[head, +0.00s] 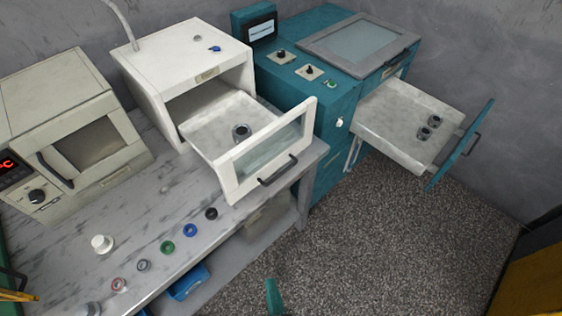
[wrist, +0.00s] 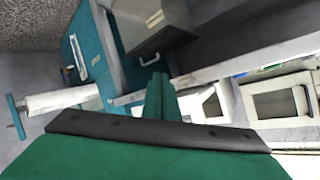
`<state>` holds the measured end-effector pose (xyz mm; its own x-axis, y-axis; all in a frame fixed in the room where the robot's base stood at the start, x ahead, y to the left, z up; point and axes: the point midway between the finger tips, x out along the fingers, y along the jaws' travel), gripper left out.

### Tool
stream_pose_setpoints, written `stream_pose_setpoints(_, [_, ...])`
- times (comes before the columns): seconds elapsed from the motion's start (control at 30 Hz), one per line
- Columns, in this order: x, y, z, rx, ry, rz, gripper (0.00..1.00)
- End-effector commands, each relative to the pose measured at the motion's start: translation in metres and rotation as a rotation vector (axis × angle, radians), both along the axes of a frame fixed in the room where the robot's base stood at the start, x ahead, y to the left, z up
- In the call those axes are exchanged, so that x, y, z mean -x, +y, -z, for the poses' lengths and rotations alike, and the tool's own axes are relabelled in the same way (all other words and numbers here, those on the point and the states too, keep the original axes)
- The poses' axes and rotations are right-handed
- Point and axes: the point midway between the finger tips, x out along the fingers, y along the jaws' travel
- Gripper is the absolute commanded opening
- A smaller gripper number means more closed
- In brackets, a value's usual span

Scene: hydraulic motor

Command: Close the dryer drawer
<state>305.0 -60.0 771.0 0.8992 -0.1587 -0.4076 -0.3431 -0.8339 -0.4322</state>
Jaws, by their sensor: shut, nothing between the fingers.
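Two drawers stand open in the head view, and I cannot tell from a label which is the dryer's. One is a white drawer with a windowed front (head: 270,150) and a dark handle (head: 278,170), pulled out of a white box (head: 190,60); a dark ring-like part (head: 241,132) lies in it. The other is a pale drawer with a teal front (head: 462,145), out of the teal cabinet (head: 325,95), with small dark parts (head: 429,127) inside. My gripper (wrist: 158,95) is shut and empty. Its green tip (head: 273,297) shows at the bottom of the head view, apart from both drawers.
A marble-topped bench (head: 110,210) carries a beige oven (head: 70,150) and a row of small rings and caps (head: 167,246). A blue bin (head: 188,283) is below. The speckled floor (head: 360,235) in front of the drawers is clear.

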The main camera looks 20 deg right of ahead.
Motion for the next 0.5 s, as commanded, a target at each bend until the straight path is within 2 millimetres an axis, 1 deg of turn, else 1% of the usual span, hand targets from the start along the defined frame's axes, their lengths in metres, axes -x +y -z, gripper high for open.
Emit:
stream_pose_setpoints(0.03, [-0.016, -0.01, 0.007, -0.068, -0.004, 0.038, 0.0])
stream_pose_setpoints(0.1, [-0.034, -0.02, 0.018, -0.174, -0.001, 0.076, 0.0])
stream_pose_setpoints(0.17, [-0.05, -0.029, 0.024, -0.268, -0.006, 0.103, 0.0])
stream_pose_setpoints(0.2, [-0.061, -0.035, 0.026, -0.327, -0.011, 0.115, 0.0])
stream_pose_setpoints(0.27, [-0.078, -0.044, 0.027, -0.417, -0.023, 0.129, 0.0])
stream_pose_setpoints(0.37, [-0.105, -0.062, 0.022, -0.559, -0.05, 0.136, 0.0])
stream_pose_setpoints(0.43, [-0.123, -0.075, 0.013, -0.654, -0.075, 0.128, 0.0])
stream_pose_setpoints(0.5, [-0.139, -0.09, 0.0, -0.74, -0.102, 0.111, 0.0])
